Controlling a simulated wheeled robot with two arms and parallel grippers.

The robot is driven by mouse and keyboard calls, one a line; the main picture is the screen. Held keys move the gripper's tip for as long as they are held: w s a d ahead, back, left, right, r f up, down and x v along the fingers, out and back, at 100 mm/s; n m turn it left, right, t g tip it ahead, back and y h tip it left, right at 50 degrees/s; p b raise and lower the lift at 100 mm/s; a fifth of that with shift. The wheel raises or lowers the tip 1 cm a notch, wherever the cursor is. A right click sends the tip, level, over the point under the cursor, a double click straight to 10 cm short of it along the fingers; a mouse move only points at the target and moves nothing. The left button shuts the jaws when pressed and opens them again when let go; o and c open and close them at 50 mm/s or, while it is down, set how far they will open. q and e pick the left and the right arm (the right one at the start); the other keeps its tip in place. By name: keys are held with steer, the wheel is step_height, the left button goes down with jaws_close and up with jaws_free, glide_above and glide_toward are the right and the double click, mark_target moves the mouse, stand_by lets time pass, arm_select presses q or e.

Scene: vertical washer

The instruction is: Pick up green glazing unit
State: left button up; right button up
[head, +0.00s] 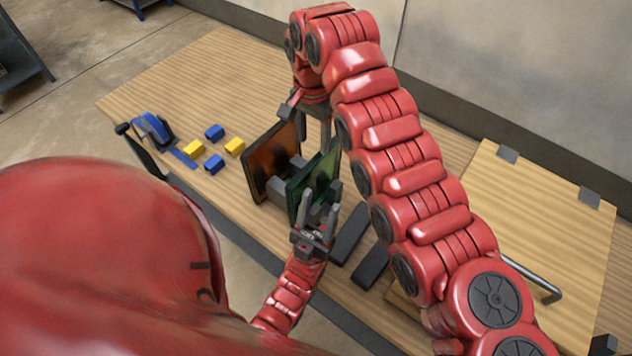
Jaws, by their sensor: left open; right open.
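The green glazing unit (312,181) is a dark-framed green pane, standing upright on the wooden workbench (235,65) near the middle. My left gripper (319,199) is open at the near lower side of the green unit, its fingers overlapping the unit in the picture. I cannot tell whether they touch it. My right gripper (306,122) is open and points down above and behind the panes.
An orange-brown pane (271,163) stands just left of the green one, with grey blocks between them. Yellow and blue blocks (193,149) and a blue tape dispenser (153,131) lie farther left. Dark bars (348,233) lie to the right. A wooden board (548,235) is at the right.

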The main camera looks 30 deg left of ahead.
mark_target(316, 168)
step_height(316, 168, down, 6)
steer(key=shift+r+p, duration=0.25)
steer(key=shift+p, duration=0.7)
steer(key=f+p, duration=0.2)
steer(key=f, duration=0.1)
steer(key=f+p, duration=0.1)
steer(key=shift+d+f, duration=0.25)
steer(key=shift+f, duration=0.45)
steer(key=shift+w, duration=0.1)
jaws_close()
steer(key=shift+r, duration=0.1)
